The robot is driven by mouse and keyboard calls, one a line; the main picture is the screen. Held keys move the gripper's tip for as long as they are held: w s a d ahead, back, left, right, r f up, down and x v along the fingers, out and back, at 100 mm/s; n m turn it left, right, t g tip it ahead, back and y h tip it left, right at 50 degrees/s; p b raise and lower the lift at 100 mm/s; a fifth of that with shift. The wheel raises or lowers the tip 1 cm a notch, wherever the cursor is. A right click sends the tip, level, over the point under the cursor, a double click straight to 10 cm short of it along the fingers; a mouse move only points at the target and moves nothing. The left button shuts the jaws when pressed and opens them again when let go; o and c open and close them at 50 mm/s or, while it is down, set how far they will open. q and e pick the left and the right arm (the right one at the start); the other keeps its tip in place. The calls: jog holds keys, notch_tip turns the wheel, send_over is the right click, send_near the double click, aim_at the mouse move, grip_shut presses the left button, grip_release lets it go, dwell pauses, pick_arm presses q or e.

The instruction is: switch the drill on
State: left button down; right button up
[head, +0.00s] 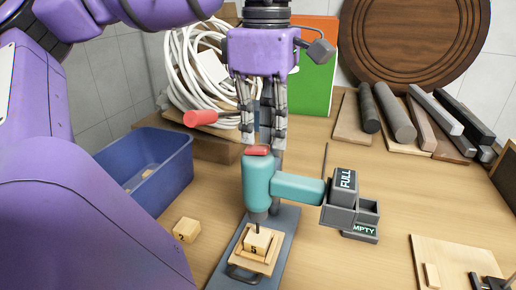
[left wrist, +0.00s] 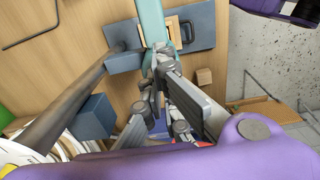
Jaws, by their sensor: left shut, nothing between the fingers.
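The teal drill (head: 258,181) stands upright on a grey base plate (head: 284,222), with a red cap (head: 257,150) on top and a teal handle reaching right. Its bit points down at a wooden block marked 5 (head: 257,243) in a wooden holder. My left gripper (head: 262,138) points down just above the red cap, its fingers shut and empty. Whether the fingertips touch the cap cannot be told. In the left wrist view the gripper (left wrist: 157,75) is close to the teal drill body (left wrist: 152,22). The right gripper does not show.
A dark FULL block (head: 344,182) sits at the handle's end, over a grey holder marked EMPTY (head: 365,229). A grey post stands behind the drill. A red-ended bar (head: 200,117), coiled white hose (head: 190,65) and blue bin (head: 150,165) lie left. Bars lie back right.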

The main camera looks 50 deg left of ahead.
aim_at(265, 147)
pick_arm(q)
jog(key=shift+f, duration=0.55)
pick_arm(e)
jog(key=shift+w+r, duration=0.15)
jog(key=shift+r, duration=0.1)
pick_arm(q)
jog(key=shift+w+r, duration=0.1)
jog(key=shift+r, duration=0.1)
jog(key=shift+r+b, duration=0.55)
jog(key=shift+r, duration=2.8)
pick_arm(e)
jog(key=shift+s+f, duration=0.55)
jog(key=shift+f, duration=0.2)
